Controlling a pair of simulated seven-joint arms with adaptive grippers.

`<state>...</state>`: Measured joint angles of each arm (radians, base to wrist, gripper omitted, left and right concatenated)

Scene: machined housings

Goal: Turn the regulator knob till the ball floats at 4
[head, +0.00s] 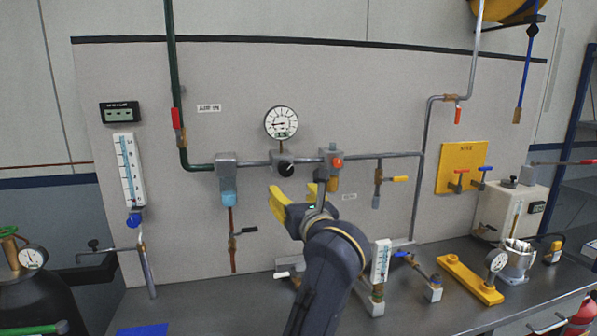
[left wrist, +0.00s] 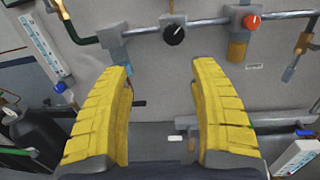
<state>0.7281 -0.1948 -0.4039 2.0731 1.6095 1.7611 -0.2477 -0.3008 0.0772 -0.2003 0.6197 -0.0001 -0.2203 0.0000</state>
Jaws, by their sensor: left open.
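The regulator knob (head: 286,168) is a black round knob on the grey pipe, under a white dial gauge (head: 281,123). In the left wrist view the black knob (left wrist: 174,34) is above and between the fingertips, apart from them. My left gripper (head: 290,197) has yellow fingers, spread wide and empty, just below the knob in the head view; it also shows in the left wrist view (left wrist: 158,75). A tall scaled tube (head: 130,170) with a blue knob is at left, and a smaller scaled tube (head: 380,260) is at lower right. I cannot make out a ball in either. My right gripper is out of view.
A red-orange knob (head: 337,163) is close right of the black one, with a brass bowl below. A grey block with a blue bowl (head: 229,198) is to the left. A gas cylinder (head: 35,295) stands at far left, a yellow bracket (head: 468,281) on the bench at right.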

